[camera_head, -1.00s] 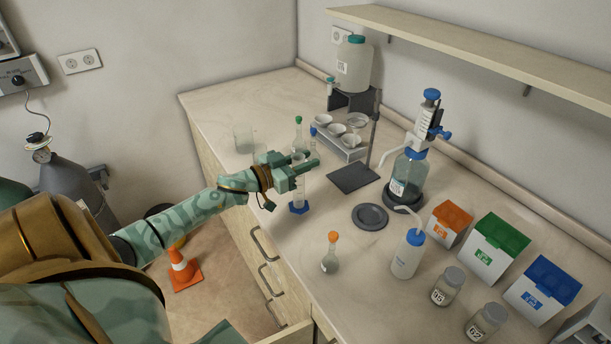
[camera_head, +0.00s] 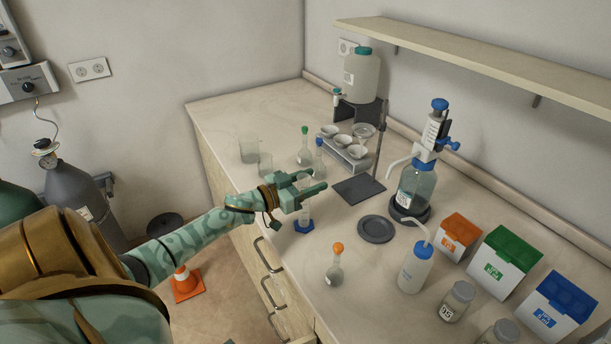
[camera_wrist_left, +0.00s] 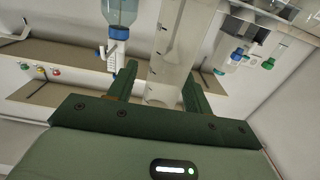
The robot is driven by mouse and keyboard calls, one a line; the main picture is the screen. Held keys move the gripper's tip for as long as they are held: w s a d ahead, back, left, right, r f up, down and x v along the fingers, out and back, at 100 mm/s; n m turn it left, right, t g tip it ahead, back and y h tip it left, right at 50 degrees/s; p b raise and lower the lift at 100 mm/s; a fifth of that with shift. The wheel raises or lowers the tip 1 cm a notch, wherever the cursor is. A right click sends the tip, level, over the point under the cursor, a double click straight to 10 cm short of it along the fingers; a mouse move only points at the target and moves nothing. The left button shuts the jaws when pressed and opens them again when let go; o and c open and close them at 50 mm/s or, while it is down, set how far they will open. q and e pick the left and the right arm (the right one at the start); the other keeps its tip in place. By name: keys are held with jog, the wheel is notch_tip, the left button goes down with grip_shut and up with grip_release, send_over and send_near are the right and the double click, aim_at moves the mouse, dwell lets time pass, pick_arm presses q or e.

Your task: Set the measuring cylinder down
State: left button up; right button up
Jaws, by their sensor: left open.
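The measuring cylinder, clear with a blue foot (camera_head: 304,227), stands upright on the bench near its left front edge. My left gripper (camera_head: 312,187) is around the cylinder's upper part, and its fingers hide some of it in the head view. In the left wrist view the clear graduated tube (camera_wrist_left: 178,50) lies between the two fingers (camera_wrist_left: 160,85) of my left gripper. The jaws are open, with the tube still between them. My right gripper is in neither view.
An orange-stoppered flask (camera_head: 335,275) stands in front of the cylinder. Two beakers (camera_head: 249,150) and stoppered flasks (camera_head: 305,155) are behind it. A dark round plate (camera_head: 376,229) and a wash bottle (camera_head: 414,268) are to the right. Bare bench lies around the cylinder's foot.

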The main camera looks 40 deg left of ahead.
pick_arm(q)
jog(key=p+v, duration=0.1)
jog(key=v, duration=1.1)
jog(key=shift+r, duration=0.2)
